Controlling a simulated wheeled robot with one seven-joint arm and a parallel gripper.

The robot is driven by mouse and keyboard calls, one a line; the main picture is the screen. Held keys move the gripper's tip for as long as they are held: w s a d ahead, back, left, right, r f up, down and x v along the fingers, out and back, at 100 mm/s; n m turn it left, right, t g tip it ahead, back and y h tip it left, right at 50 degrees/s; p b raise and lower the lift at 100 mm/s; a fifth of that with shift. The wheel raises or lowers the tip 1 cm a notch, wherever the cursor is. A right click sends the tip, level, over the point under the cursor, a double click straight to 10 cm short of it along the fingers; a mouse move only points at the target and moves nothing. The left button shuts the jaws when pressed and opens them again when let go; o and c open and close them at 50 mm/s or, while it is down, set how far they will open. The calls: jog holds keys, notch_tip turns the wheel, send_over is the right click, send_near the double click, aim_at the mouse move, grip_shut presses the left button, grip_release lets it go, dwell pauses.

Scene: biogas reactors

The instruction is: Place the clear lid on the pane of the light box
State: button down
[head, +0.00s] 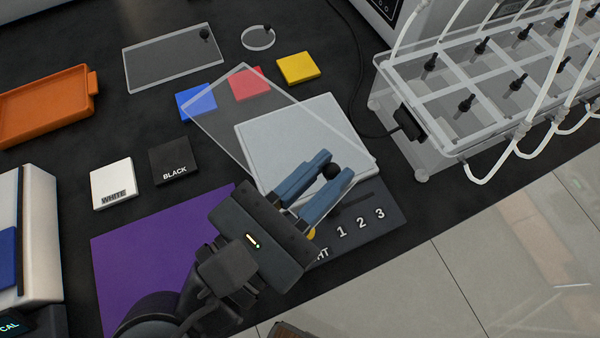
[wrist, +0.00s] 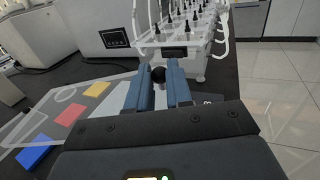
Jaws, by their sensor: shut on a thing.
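The clear lid (head: 222,118) is a flat see-through rectangular sheet with a black knob (head: 332,171). My gripper (head: 337,165) is shut on this knob, which also shows between the fingertips in the wrist view (wrist: 158,74). The light box has a pale square pane (head: 327,106) and a dark front panel (head: 375,200) marked 1 2 3. The lid lies over part of the pane, turned relative to it and reaching past its left side. The pane's upper right corner is uncovered. I cannot tell the gap between lid and pane.
Blue (head: 196,101), red (head: 249,84) and yellow (head: 297,68) squares lie behind the light box. Another clear sheet (head: 165,62) and a round clear lid (head: 257,40) lie farther back. The reactor rack (head: 440,90) stands right. An orange tray (head: 45,105) and purple mat (head: 150,250) are left.

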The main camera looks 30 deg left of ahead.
jog(key=a+f, duration=0.1)
jog(key=w+a+f, duration=0.1)
jog(key=a, duration=0.1)
jog(key=shift+a+f, duration=0.1)
jog(key=shift+f+b, duration=0.4)
jog(key=shift+f, duration=1.5)
jog(key=c, duration=1)
grip_release()
jog(key=shift+s, duration=0.15)
jog(key=v, duration=1.2)
